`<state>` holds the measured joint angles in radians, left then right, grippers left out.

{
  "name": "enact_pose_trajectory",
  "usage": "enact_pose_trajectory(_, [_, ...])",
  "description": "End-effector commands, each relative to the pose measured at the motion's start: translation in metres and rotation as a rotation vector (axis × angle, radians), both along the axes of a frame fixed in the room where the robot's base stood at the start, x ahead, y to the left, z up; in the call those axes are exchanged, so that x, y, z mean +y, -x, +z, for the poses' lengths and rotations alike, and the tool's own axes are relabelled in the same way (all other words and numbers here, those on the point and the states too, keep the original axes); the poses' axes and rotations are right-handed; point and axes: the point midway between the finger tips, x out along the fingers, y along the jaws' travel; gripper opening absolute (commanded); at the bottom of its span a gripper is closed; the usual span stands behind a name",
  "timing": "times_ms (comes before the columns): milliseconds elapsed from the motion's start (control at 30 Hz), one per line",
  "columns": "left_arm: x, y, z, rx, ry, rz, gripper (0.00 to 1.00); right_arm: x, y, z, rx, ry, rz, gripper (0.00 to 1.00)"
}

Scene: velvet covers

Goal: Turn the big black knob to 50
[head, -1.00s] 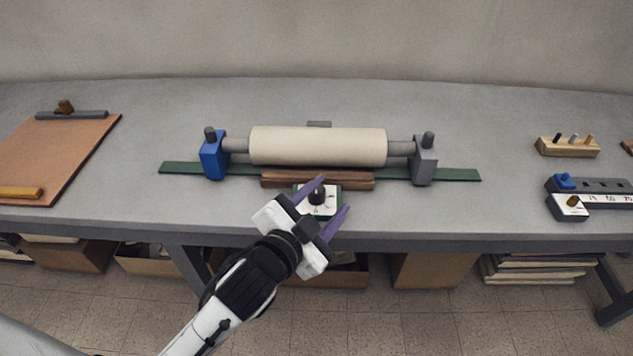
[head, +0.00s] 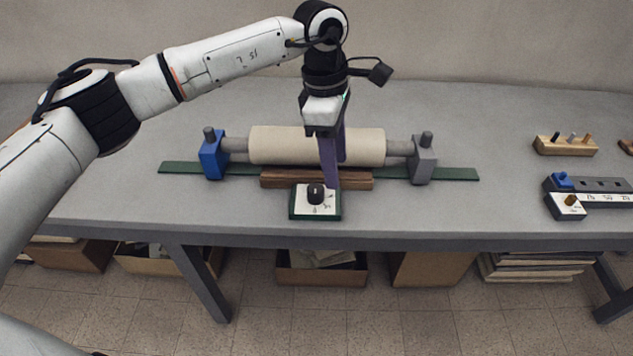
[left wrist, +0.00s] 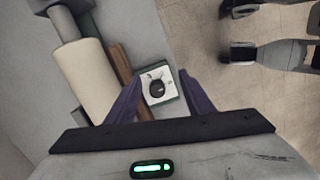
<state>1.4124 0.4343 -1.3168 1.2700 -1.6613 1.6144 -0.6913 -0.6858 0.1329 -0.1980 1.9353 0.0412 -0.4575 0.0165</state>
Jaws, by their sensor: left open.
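The big black knob (head: 315,193) stands on a white dial plate on a green base (head: 299,213) near the table's front edge. In the left wrist view the knob (left wrist: 157,88) shows between my fingers, with a light line on its top; the dial's numbers are too small to read. My left gripper (head: 334,182) points down behind and slightly right of the knob, apart from it. Its purple fingers (left wrist: 162,96) are spread in the left wrist view with nothing between the tips. My right gripper is not in view.
A cream roller (head: 318,146) lies behind the knob between a blue block (head: 213,158) and a grey block (head: 424,162). A brown wooden bar (head: 275,180) lies between roller and dial. A scale strip with a brass knob (head: 570,201) is at the right. Left table is clear.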

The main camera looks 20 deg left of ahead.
Motion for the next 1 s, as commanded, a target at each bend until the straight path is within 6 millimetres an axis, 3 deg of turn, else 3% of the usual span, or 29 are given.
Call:
enact_pose_trajectory(33, [0.018, -0.006, 0.008, -0.009, -0.059, 0.008, 0.48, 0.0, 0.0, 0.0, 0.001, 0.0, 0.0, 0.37])
enact_pose_trajectory(100, [0.035, -0.009, 0.013, -0.012, -0.114, 0.014, 0.48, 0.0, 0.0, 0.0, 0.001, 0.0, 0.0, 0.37])
enact_pose_trajectory(200, [0.043, -0.01, 0.01, -0.01, -0.142, 0.019, 0.48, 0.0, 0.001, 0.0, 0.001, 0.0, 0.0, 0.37])
enact_pose_trajectory(700, [0.041, -0.009, -0.072, -0.009, -0.138, 0.017, 0.48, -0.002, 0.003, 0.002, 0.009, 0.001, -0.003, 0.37])
enact_pose_trajectory(1000, [0.041, -0.01, -0.086, -0.012, -0.136, 0.017, 0.48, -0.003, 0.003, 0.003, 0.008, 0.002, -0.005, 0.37])
